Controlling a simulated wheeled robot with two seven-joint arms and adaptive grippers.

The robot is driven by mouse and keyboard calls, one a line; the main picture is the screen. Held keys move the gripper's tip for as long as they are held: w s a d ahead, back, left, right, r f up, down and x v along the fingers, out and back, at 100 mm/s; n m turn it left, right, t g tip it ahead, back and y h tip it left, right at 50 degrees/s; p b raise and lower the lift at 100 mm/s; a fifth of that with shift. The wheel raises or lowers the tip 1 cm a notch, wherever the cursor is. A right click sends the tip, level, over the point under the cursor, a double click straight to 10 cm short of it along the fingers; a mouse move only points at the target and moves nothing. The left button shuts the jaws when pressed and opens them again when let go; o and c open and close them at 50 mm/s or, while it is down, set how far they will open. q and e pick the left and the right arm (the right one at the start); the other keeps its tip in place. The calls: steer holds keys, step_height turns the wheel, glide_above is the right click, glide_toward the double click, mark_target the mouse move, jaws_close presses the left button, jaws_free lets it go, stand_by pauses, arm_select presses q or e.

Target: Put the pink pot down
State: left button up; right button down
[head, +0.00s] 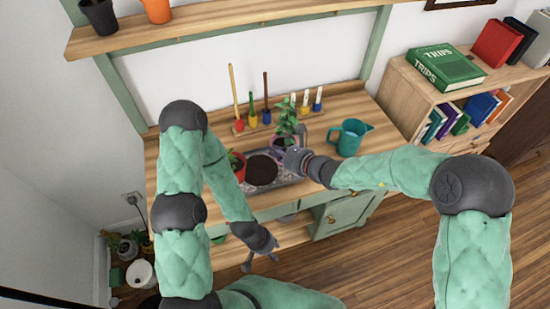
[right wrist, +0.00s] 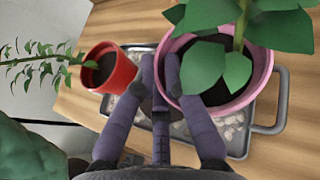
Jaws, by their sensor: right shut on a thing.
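The pink pot (head: 278,143) holds a leafy green plant and is at the right part of the grey tray on the wooden potting bench. In the right wrist view its pink rim (right wrist: 262,76) is seen from above, over the tray, partly covered by leaves. My right gripper (head: 290,156) is shut on the near side of the pot; its fingers (right wrist: 160,72) meet at the rim. Whether the pot's base touches the tray is hidden. My left gripper (head: 261,262) is open and empty, low in front of the bench.
A red pot (head: 239,168) with a plant stands left. A teal watering can (head: 350,136) stands right. Several upright tools (head: 253,114) stand behind. Bare bench top (head: 376,112) lies beyond the can.

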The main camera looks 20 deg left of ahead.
steer(key=shift+w+a+f+b, duration=0.15)
steer(key=shift+f+b, duration=0.6)
steer(key=shift+f, duration=0.9)
steer(key=shift+f, duration=0.15)
steer(key=c, duration=1.7)
jaws_free()
steer(key=shift+f, duration=0.1)
steer(key=o, duration=0.4)
